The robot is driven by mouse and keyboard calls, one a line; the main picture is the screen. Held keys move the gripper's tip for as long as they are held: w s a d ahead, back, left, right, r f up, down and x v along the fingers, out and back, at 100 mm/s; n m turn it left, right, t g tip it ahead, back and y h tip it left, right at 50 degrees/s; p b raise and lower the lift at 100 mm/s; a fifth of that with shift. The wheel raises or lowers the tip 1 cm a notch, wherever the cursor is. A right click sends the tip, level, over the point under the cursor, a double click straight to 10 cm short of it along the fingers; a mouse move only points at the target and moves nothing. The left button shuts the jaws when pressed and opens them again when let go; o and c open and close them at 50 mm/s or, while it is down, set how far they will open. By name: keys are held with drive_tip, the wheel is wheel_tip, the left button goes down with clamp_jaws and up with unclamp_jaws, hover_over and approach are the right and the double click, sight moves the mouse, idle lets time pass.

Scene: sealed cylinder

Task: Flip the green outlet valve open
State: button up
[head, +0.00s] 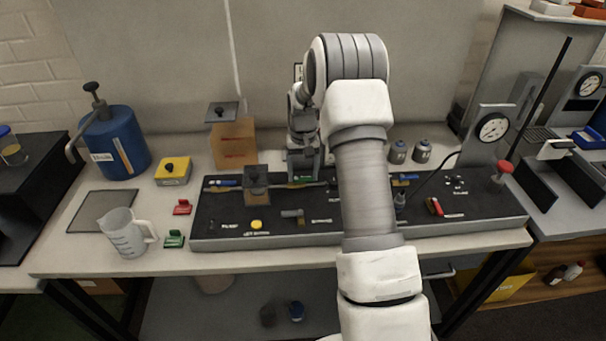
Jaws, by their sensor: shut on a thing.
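A black panel board (330,238) lies across the bench with several labelled fittings on it. A small green part (304,179), which looks like the green outlet valve's handle, shows at the back of the board. My gripper (303,176) points down over it, jaws shut at the green part. The fingertips are small and dark here, and they hide much of the valve. I cannot tell the handle's angle. My arm covers the board right of the gripper.
A beaker (126,232), blue jug (115,143) and yellow button box (173,171) stand left of the board. Gauge (492,128) and red knob (504,168) are at right.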

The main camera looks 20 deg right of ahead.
sight(303, 178)
drive_tip(key=o, duration=1.3)
wheel_tip(303, 178, up, 18)
drive_tip(key=shift+f, duration=0.25)
